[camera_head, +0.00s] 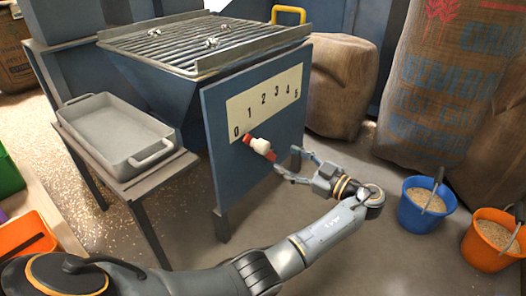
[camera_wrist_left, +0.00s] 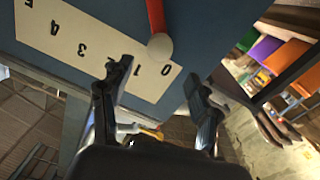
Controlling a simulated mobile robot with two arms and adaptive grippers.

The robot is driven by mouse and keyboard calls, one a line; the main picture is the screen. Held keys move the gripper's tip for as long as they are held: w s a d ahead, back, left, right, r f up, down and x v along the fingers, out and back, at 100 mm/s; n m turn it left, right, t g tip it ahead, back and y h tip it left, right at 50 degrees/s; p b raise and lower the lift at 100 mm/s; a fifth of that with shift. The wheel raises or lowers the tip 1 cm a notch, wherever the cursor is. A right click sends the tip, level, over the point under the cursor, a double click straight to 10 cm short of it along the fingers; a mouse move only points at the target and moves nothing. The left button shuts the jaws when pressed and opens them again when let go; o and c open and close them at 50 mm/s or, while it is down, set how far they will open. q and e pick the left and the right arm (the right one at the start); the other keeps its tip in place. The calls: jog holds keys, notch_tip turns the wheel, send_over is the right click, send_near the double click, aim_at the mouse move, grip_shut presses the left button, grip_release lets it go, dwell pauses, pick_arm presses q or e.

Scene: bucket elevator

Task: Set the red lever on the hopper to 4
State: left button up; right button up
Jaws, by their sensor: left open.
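The red lever (camera_head: 270,156) is on the blue front panel of the hopper (camera_head: 222,108), below the pale number scale (camera_head: 262,98). It has a whitish round knob (camera_head: 260,145) and sits by the 0 end of the scale. In the left wrist view the red lever (camera_wrist_left: 154,15) comes down from the top edge, its knob (camera_wrist_left: 160,46) near the upside-down 0 and 1. My left gripper (camera_head: 288,162) is open and empty, just right of the lever and apart from it. In the wrist view a finger covers the 2. My right gripper is not seen.
A grey tray (camera_head: 75,121) on a stand is left of the hopper. A metal grate (camera_head: 180,44) covers the hopper's top. Blue (camera_head: 412,214) and orange (camera_head: 478,253) buckets of grain stand at right, before large sacks (camera_head: 440,90). Floor in front of the panel is clear apart from my arm.

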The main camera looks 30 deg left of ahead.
aim_at(267, 149)
pick_arm(q)
jog(key=a+b, duration=0.1)
jog(key=a, duration=0.2)
jog(key=a+b, duration=0.1)
jog(key=a, duration=0.2)
jog(key=w+a+b, duration=0.1)
jog(key=a, duration=0.2)
jog(key=shift+w+a+f+b, duration=0.1)
jog(key=shift+a+f+b, duration=0.1)
jog(key=shift+b, duration=0.15)
jog(key=shift+a+r, duration=0.15)
jog(key=shift+a, duration=0.3)
grip_shut()
